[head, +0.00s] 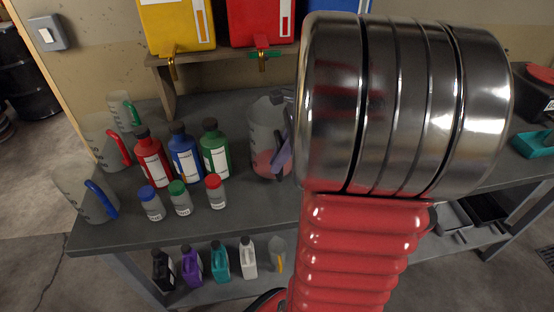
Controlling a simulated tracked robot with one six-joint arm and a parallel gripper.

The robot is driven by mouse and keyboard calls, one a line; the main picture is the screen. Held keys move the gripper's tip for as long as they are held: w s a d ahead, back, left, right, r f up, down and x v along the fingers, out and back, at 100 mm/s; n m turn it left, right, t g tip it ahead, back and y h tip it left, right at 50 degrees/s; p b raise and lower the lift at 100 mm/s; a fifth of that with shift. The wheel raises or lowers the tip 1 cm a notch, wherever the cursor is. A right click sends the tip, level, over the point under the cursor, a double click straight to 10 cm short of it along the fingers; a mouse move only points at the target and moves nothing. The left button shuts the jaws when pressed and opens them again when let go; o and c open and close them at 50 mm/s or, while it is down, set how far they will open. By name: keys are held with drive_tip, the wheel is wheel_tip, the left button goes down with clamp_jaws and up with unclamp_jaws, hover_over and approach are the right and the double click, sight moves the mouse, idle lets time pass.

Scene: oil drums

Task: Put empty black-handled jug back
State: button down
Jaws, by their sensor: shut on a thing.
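A clear jug (263,124) with a dark handle on its right side is at the middle of the bench, right of the green bottle. A pinkish area shows low in it; I cannot tell whether this is liquid or something seen through the wall. My gripper (283,156) is mostly hidden behind my arm. A grey-purple part of it shows at the jug's handle side, and it is shut on the jug. I cannot tell whether the jug's base touches the bench.
Jugs with green (131,113), red (118,147) and blue (101,199) handles stand at the left. Red (152,162), blue (186,157) and green (214,149) bottles stand beside the jug, with small capped bottles (181,203) in front. Drums sit on a shelf (177,93) behind.

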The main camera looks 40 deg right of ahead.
drive_tip(key=c, duration=1.8)
unclamp_jaws()
drive_tip(key=shift+o, duration=0.2)
drive_tip(key=v, duration=1.2)
drive_tip(key=shift+s, duration=0.1)
